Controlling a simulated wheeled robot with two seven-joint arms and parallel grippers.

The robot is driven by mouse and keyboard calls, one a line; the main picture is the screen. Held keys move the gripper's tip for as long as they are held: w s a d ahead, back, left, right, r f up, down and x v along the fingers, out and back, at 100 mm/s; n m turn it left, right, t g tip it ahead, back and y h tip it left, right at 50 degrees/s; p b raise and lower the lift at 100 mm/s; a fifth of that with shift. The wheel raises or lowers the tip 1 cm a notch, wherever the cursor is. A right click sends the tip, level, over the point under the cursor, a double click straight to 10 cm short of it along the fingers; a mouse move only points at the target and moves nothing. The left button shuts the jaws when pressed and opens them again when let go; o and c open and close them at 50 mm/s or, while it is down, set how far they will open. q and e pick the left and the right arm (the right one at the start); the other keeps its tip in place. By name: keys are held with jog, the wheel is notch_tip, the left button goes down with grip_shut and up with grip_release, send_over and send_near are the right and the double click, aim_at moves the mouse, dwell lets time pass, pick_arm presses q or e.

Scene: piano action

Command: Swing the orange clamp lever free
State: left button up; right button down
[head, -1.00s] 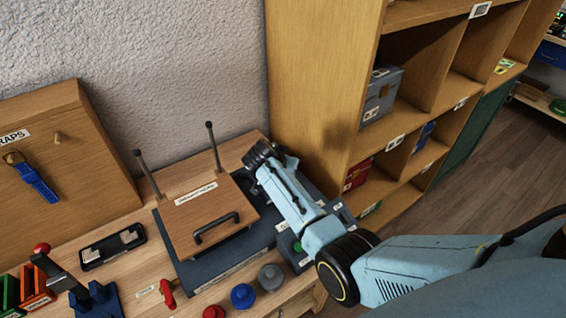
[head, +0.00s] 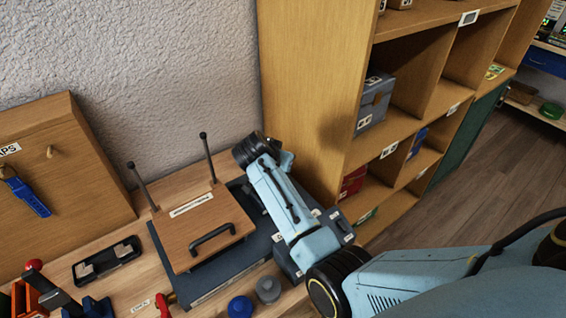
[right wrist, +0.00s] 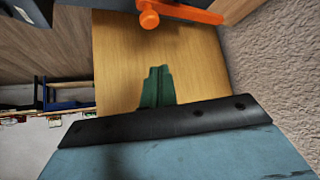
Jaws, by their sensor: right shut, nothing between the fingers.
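The orange clamp lever (right wrist: 185,12) shows at the top of the right wrist view, with a rounded knob at its left end. It is cut off by the frame edge, and my arm seems to hide it in the head view. My right gripper (right wrist: 158,70) has its green fingers shut and empty, with a visible gap in the picture between the fingertips and the lever. In the head view my right arm reaches over the bench beside the wooden lid, its fingers hidden. My left gripper is not in view.
A hinged wooden lid (head: 190,252) with a black handle (head: 212,240) and two upright rods lies left of my arm. A wooden shelf unit (head: 305,90) stands close on the right, the white wall (head: 170,70) behind. Blue and grey knobs (head: 268,290) sit in front.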

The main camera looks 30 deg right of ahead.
jog(key=v, duration=0.3)
jog(key=shift+a+r, duration=0.1)
dwell(0.4)
